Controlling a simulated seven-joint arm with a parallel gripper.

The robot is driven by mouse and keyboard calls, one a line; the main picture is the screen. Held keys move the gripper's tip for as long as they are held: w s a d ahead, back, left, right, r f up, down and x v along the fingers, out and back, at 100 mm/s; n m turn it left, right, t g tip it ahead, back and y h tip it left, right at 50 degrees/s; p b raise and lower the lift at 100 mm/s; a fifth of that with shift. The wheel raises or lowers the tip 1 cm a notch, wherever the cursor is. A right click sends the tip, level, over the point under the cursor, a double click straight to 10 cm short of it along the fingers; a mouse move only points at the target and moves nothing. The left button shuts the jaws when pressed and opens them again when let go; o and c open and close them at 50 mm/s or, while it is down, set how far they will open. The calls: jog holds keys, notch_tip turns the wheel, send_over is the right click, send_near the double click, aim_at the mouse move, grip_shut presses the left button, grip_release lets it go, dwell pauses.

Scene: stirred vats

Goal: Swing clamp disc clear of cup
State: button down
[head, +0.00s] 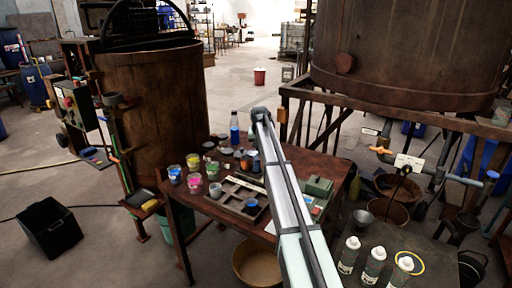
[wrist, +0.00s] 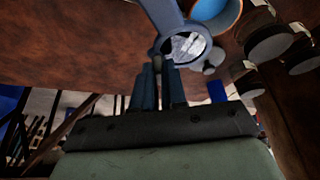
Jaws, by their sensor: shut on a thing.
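The clamp disc (wrist: 187,47) is a blue-grey ring with a shiny, pale mottled face, at upper centre of the wrist view. A blue-grey arm (wrist: 162,12) runs from it to the top edge, and a small round knob sits at its lower right. My gripper (wrist: 158,72) is shut on the near edge of the clamp piece; the exact contact is dark. The cup (wrist: 232,14), with a blue rim and orange-brown inside, is just above and right of the disc and partly cut off. The disc seems to overlap the cup's near side. In the head view my arm hides the gripper and clamp.
Dark-capped jars (wrist: 270,45) stand close on the right in the wrist view. In the head view, the brown table (head: 190,200) carries several paint pots (head: 194,182), a blue bottle (head: 234,128) and a tray (head: 232,204). White-capped bottles (head: 373,265) stand at lower right.

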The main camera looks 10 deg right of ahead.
jog(key=shift+s+d+m+g+h, duration=0.45)
jog(key=shift+s+d+m, duration=0.15)
jog(key=shift+m, duration=1)
jog(key=shift+s+d+m+g+h, duration=0.35)
jog(key=shift+s+d+m+h, duration=0.2)
jog(key=shift+m, duration=1.05)
jog(key=shift+s+d+m+g+h, duration=0.45)
jog(key=shift+s+m, duration=0.2)
jog(key=shift+m, duration=0.95)
jog(key=shift+s, duration=0.1)
jog(key=c, duration=1.2)
grip_release()
jog(key=shift+r, duration=0.1)
jog(key=v, duration=1.3)
jog(key=shift+s+a+r, duration=0.1)
jog(key=shift+a+r, duration=0.05)
jog(key=shift+r, duration=0.15)
